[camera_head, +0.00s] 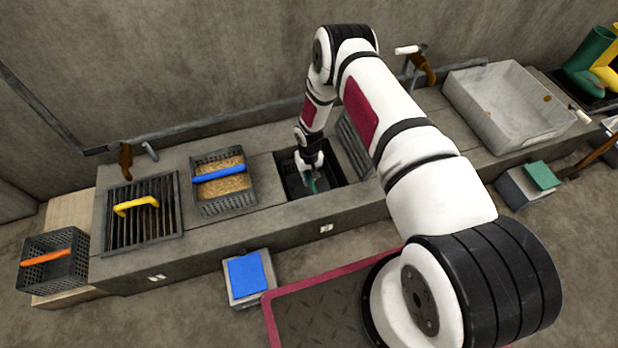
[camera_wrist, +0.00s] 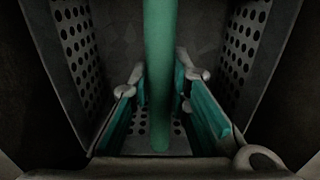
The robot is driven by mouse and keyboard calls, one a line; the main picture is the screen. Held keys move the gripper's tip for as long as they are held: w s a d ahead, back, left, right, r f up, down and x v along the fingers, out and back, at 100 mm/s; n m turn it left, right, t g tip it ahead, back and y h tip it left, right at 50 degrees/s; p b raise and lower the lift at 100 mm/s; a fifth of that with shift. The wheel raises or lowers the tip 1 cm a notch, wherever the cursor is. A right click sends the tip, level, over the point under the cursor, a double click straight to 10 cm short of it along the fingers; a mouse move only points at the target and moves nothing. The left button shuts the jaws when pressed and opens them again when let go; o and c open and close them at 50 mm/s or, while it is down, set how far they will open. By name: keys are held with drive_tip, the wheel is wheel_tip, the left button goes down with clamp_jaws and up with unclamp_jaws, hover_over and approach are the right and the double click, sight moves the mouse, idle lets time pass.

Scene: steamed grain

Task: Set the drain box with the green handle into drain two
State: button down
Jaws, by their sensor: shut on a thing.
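My gripper (camera_head: 312,176) reaches down into an open square drain (camera_head: 327,161) in the middle of the stone counter. It is shut on the green handle (camera_wrist: 159,80), which runs between its teal finger pads in the wrist view. The perforated grey walls of the drain box (camera_wrist: 247,45) rise on both sides of the fingers. In the head view the box sits low in the dark opening, mostly hidden by my gripper and shadow; I cannot tell whether it rests on the bottom. A second drain at the left is covered by a grate (camera_head: 120,235) with a yellow handle.
A grain-filled crate with a blue handle (camera_head: 220,174) stands just left of the open drain. A grate (camera_head: 355,140) leans to its right. An orange-handled crate (camera_head: 50,268) stands far left. A grey basin (camera_head: 515,110) is at right. Small plates (camera_head: 326,229) mark the counter front.

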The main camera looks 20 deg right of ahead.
drive_tip(key=c, duration=1.5)
unclamp_jaws()
drive_tip(key=shift+r, duration=0.1)
wheel_tip(320, 180, up, 12)
drive_tip(key=p, duration=0.5)
drive_tip(key=shift+r, duration=0.1)
